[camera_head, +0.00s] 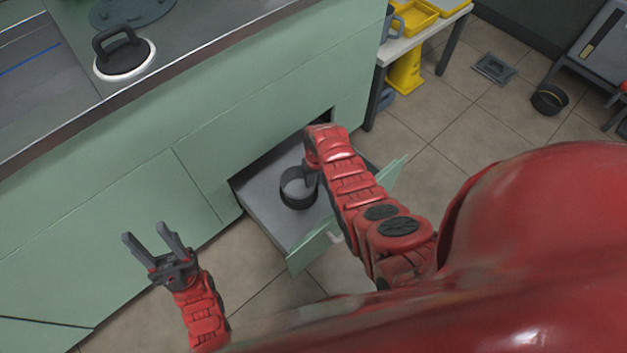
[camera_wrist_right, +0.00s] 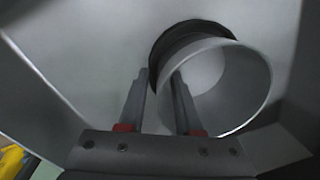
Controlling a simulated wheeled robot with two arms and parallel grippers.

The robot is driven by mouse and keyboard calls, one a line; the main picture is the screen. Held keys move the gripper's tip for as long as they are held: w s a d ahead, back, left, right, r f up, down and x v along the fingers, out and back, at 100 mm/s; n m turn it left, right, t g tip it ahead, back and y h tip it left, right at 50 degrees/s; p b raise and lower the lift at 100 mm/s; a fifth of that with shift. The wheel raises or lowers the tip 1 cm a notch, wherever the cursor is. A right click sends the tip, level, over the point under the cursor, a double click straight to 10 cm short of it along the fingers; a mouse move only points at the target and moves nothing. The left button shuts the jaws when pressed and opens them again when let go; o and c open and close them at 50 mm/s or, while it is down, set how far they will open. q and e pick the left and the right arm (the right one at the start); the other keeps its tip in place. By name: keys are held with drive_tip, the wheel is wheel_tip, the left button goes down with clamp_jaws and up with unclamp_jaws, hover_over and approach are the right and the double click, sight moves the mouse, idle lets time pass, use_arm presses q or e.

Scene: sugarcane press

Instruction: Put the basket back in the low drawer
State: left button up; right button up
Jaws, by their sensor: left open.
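The basket (camera_head: 297,204), a short round grey cup with a dark outer wall, is inside the pulled-out low drawer (camera_head: 262,197). It appears to rest on the drawer floor. My right gripper (camera_head: 311,174) is at the basket's right rim. In the right wrist view, the basket (camera_wrist_right: 236,92) shows its pale inside and dark outer wall. The right gripper (camera_wrist_right: 160,76) has its fingers apart there, with the basket's near edge between or just beyond the tips. Contact cannot be told. My left gripper (camera_head: 146,234) is open and empty, left of the drawer.
The green counter (camera_head: 110,180) runs above the drawer, with a black-handled round lid (camera_head: 122,55) on top. The drawer's green front (camera_head: 312,252) stands out over the tiled floor. A table with yellow trays (camera_head: 415,17) and a dark bucket (camera_head: 549,99) are further right.

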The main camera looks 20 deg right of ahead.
drive_tip(key=shift+r, duration=0.45)
wheel_tip(320, 180, up, 11)
drive_tip(key=p, duration=0.3)
drive_tip(key=shift+d+r+p, duration=0.2)
drive_tip(key=shift+d+p, duration=0.1)
drive_tip(key=shift+d, duration=0.1)
